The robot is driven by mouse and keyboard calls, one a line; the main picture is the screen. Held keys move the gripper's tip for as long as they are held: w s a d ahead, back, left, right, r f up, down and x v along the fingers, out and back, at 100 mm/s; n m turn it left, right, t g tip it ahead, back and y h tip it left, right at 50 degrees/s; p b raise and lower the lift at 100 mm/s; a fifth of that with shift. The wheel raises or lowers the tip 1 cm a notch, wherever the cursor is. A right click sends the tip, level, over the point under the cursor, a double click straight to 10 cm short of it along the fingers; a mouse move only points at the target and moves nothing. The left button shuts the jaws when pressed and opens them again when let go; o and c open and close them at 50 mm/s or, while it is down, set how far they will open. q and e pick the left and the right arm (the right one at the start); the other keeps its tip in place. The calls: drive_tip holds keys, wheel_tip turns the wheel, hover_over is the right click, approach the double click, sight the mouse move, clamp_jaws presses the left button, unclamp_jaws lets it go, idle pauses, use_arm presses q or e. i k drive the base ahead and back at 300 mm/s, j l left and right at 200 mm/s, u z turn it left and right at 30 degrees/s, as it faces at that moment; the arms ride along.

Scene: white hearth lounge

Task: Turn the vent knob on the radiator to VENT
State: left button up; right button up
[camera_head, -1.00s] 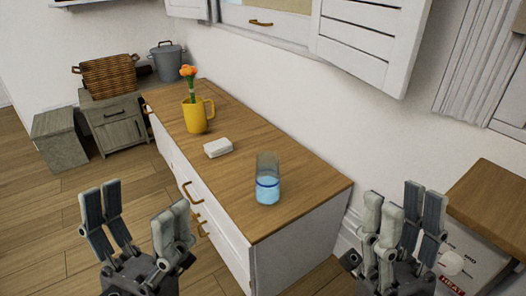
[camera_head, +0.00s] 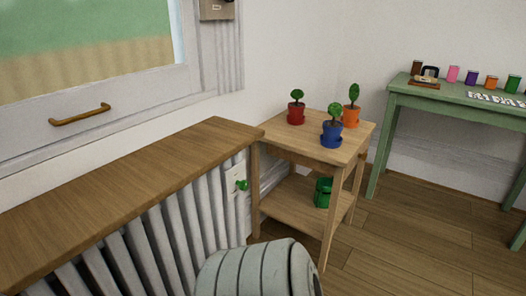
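The radiator (camera_head: 165,239) has upright white ribs under a long wooden top (camera_head: 125,191). It runs from the lower left to the middle of the head view. At its right end a small green knob (camera_head: 241,185) sticks out in front of a pale plate (camera_head: 232,177). Any markings on the plate are too small to read, so I cannot tell the knob's setting or whether it is the vent knob. Neither of my grippers is in view.
A wooden side table (camera_head: 270,204) stands just right of the radiator, close to the green knob. It bears potted plants in red (camera_head: 296,117), blue (camera_head: 331,135) and orange (camera_head: 351,117) pots. A green table (camera_head: 435,96) stands at the right. Open floor (camera_head: 405,240) lies before it.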

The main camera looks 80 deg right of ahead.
sight(243, 185)
drive_tip(key=l+z, duration=0.1)
drive_tip(key=z, duration=2.4)
